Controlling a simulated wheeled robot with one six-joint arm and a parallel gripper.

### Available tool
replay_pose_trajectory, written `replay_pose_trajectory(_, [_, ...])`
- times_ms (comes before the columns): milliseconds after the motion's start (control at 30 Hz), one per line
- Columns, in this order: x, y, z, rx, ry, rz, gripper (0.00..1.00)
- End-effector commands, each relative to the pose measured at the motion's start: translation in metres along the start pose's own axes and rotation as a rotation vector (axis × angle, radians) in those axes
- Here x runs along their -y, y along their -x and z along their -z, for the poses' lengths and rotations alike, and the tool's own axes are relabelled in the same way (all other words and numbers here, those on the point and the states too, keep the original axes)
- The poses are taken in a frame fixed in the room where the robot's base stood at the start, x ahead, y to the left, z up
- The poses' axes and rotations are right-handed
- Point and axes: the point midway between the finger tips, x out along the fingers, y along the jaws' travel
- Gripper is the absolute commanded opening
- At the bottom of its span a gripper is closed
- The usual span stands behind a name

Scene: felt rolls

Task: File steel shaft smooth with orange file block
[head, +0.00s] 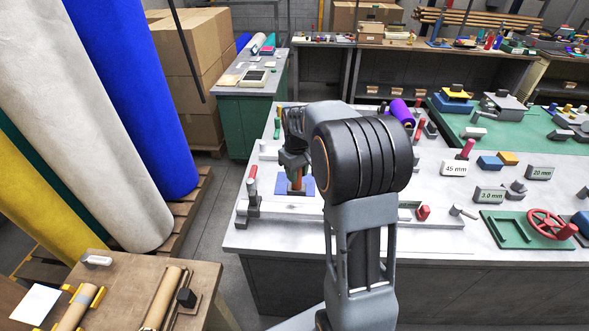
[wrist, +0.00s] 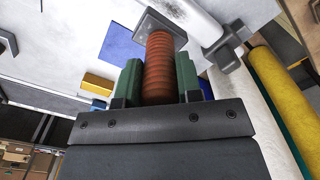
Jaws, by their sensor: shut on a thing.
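The orange file block (wrist: 159,68) has a ribbed orange grip and a flat dark grey plate at its far end in the wrist view. My gripper (wrist: 158,80) is shut on the grip, a green finger on either side. In the head view my gripper (head: 296,168) holds it upright by a blue square (head: 308,186) on the white bench. The pale steel shaft (wrist: 204,22) lies close beside the plate in the wrist view, its end in a grey clamp (wrist: 228,48). I cannot tell whether plate and shaft touch. My arm hides much of this area in the head view.
A red-handled clamp (head: 252,190) stands at the bench's left edge. Size blocks marked 45 mm (head: 454,169) and 20 mm (head: 540,173), and a red handwheel (head: 546,224), are on the right. Tall felt rolls (head: 85,110) stand left, past a floor gap.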

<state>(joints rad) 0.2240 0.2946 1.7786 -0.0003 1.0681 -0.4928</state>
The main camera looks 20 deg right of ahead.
Motion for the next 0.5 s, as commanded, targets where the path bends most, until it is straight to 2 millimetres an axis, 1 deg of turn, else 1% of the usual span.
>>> replay_pose_trajectory(333, [0.0027, 0.0007, 0.0003, -0.001, 0.006, 0.0, 0.05])
replay_pose_trajectory(500, [0.0019, -0.0061, -0.0001, -0.001, 0.004, 0.0, 0.05])
